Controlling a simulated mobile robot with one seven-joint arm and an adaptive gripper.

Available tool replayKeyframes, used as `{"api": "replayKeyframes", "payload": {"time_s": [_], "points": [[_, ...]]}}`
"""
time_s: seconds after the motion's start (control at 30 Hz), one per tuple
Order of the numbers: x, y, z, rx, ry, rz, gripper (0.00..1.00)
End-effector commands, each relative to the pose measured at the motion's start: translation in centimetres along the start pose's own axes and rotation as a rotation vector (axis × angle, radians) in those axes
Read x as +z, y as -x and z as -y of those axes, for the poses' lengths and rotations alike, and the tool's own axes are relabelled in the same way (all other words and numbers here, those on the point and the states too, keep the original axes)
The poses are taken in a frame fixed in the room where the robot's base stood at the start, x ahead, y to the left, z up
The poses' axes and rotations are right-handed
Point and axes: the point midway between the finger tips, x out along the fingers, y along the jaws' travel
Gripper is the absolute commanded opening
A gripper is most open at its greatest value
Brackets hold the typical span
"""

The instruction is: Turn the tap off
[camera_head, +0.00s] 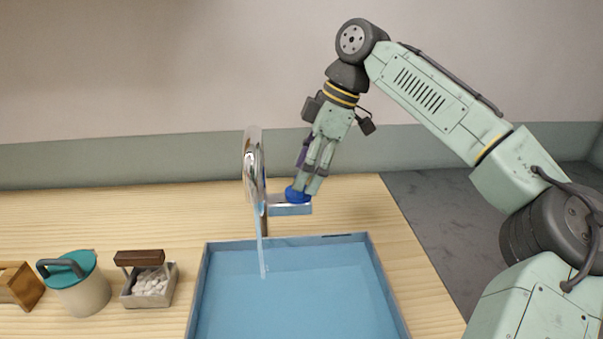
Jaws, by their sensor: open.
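The tap (252,170) is a tall, shiny curved spout standing behind the blue basin (207,288). A thin pale stream of water (262,250) falls from it into the basin. A flat lever (290,210) reaches out to the right of the tap's base, with a blue knob (294,194) at its outer end. My gripper (308,190) points down at the knob, its fingertips beside or against it. Exact contact is hard to see. The gripper is open, with no object seen held in it.
To the left on the wooden counter (120,215) stand a cream pot with a teal lid (82,290), a grey box of white pebbles (150,287) with a brown handle, and a wooden item (18,287). A wall is behind. The counter right of the basin is clear.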

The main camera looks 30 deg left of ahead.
Motion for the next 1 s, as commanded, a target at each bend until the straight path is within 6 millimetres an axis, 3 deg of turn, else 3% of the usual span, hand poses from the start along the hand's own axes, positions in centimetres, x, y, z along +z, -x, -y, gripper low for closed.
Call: {"api": "replayKeyframes", "payload": {"time_s": [0.2,0.5,1.0], "points": [[0.0,-1.8,0.0,-0.001,0.0,0.0,0.64],[0.0,-2.0,0.0,0.0,0.001,-0.001,0.63],[0.0,-1.9,0.0,0.0,0.001,0.0,0.3]]}}
